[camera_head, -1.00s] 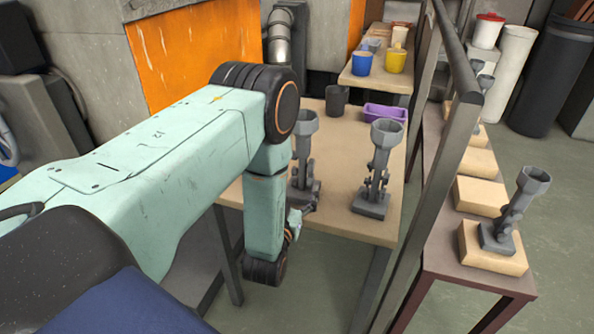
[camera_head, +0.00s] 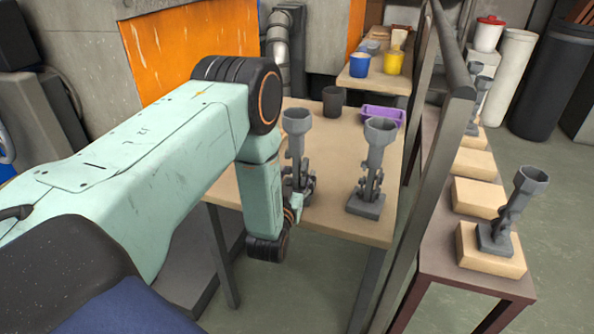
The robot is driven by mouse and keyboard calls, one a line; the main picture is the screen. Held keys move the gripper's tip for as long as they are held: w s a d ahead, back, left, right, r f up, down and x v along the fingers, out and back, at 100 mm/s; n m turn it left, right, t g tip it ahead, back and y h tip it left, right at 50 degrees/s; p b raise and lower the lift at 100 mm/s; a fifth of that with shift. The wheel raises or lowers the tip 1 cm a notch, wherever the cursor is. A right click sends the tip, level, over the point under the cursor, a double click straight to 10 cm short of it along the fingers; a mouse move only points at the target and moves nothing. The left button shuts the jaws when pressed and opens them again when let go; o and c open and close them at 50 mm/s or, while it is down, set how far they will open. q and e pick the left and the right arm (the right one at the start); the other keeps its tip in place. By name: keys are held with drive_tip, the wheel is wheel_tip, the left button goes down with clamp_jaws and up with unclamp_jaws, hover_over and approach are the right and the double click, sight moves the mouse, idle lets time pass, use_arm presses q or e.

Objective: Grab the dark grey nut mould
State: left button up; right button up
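Two dark grey moulds with hexagonal cup tops stand upright on the wooden table. The left mould (camera_head: 296,124) is partly hidden low down by my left arm. The right mould (camera_head: 379,134) shows whole, with a square base. I cannot tell which one the task means. My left gripper (camera_head: 296,208) is low beside the base of the left mould, mostly hidden behind my arm's last links. Whether it touches the mould or is open or shut cannot be seen. My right gripper is out of view.
A dark cup (camera_head: 335,101) and a purple tray (camera_head: 383,115) are at the table's back. A grey metal post (camera_head: 432,200) rises right of the table. Beyond it, a shelf (camera_head: 450,254) carries wooden blocks and similar grey moulds. Blue (camera_head: 360,65) and yellow cups stand farther back.

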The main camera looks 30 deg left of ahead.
use_arm(q)
drive_tip(key=shift+s+d+r, duration=0.1)
drive_tip(key=shift+r, duration=0.05)
drive_tip(key=shift+c, duration=1.3)
drive_tip(key=c, duration=0.9)
